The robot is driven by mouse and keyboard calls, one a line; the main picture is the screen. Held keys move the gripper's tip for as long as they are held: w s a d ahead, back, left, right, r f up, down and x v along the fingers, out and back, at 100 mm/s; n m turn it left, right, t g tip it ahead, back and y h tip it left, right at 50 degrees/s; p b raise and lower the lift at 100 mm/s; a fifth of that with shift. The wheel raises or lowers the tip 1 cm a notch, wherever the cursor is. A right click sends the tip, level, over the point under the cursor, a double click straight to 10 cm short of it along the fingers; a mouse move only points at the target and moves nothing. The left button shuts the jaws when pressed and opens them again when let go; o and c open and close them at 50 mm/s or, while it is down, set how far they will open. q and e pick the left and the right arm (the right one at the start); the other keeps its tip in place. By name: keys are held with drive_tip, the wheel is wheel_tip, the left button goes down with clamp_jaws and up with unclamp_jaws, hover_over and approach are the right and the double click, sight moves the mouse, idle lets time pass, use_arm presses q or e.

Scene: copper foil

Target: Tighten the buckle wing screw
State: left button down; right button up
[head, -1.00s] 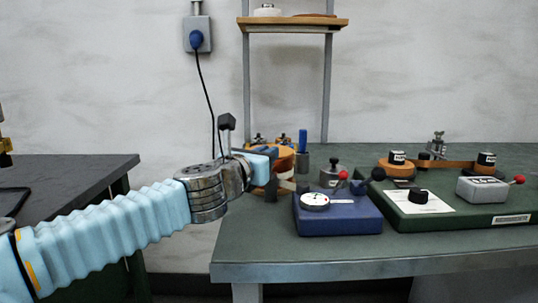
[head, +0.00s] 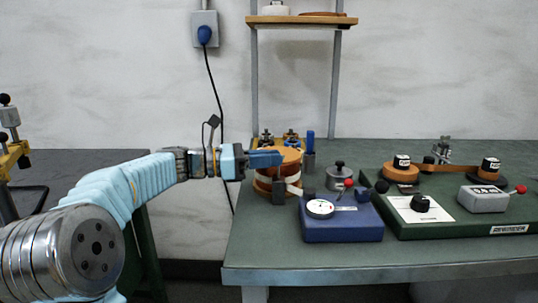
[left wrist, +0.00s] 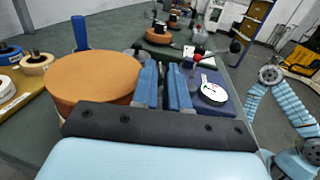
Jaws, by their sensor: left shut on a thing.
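A copper-coloured foil roll (head: 292,158) stands on the bench's left end with a white strap (head: 293,180) around it. A dark buckle block (head: 279,192) sits at its front. My left gripper (head: 280,159) reaches in from the left, level, its blue fingers across the roll's near side above the block. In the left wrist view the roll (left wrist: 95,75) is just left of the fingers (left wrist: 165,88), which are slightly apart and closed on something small. The wing screw itself is hidden, seemingly between them. My right gripper is not in view.
A blue box with a dial (head: 342,222) and a lidded grey pot (head: 340,177) stand right of the roll. A green fixture (head: 440,219) with spools fills the bench's right. A blue upright tool (head: 310,142) is behind the roll. The front left bench top is clear.

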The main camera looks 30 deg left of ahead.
use_arm(q)
drive_tip(key=shift+w+a+m+g+h, duration=0.15)
drive_tip(key=shift+w+m+g+h, duration=0.05)
drive_tip(key=shift+m+g+h, duration=0.9)
drive_tip(key=shift+g, duration=0.3)
drive_tip(key=c, duration=1.4)
unclamp_jaws()
drive_tip(key=shift+f, duration=0.1)
drive_tip(key=shift+o, duration=0.2)
drive_tip(key=v, duration=1.3)
drive_tip(key=shift+s+a, duration=0.2)
drive_tip(key=shift+a, duration=0.1)
